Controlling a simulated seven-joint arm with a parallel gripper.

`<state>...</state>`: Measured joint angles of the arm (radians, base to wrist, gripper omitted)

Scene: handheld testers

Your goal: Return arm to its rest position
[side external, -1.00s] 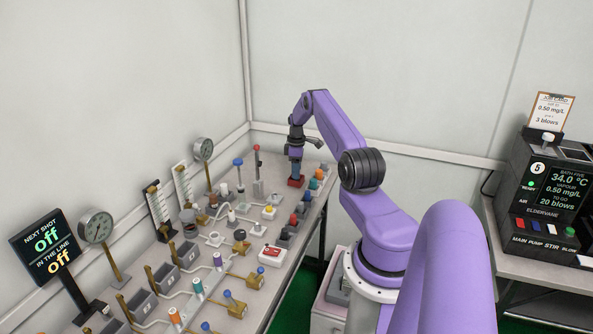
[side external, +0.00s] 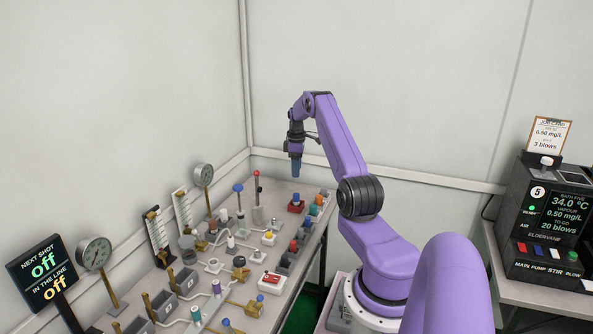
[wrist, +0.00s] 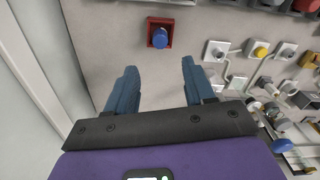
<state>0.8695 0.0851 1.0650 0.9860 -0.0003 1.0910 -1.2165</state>
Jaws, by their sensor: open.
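My purple arm reaches over the bench with my gripper (side external: 296,168) pointing down, raised above the far end of the work table. In the wrist view my gripper (wrist: 158,88) shows two blue fingers spread apart with nothing between them. Below and beyond the fingertips is a blue knob (wrist: 160,37) in a red square holder (wrist: 172,25) on the table. The blue knob also shows in the side view (side external: 296,198), under my gripper and clear of it.
The bench (side external: 232,257) carries several knobs, valves, levers and gauges (side external: 95,252). A sign (side external: 45,268) reads "off" twice. At the right a dark console (side external: 548,210) stands on another table. Walls close in behind and left of the bench. The air around my gripper is clear.

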